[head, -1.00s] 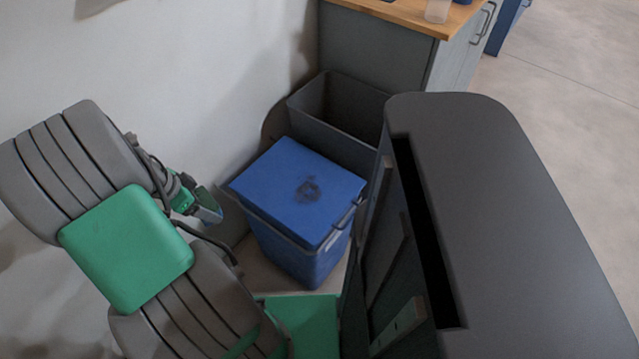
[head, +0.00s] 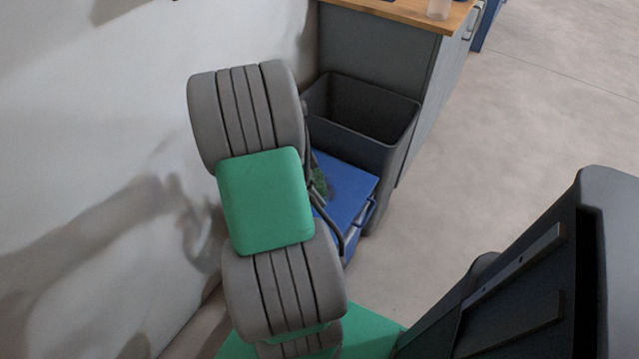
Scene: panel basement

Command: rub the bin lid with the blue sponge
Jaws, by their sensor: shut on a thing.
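The blue bin lid (head: 350,188) is partly in view on the blue bin, near the middle. My arm covers its left part. A dark smudge (head: 321,184) shows on the lid right beside my arm; its left side is hidden. My gripper and the blue sponge are hidden behind my arm, so I cannot see whether the sponge touches the lid.
An open dark grey bin (head: 362,112) stands right behind the blue bin. Beyond it is a grey cabinet with a wooden top (head: 400,12). A white wall (head: 100,130) runs along the left. The floor (head: 500,140) to the right is clear.

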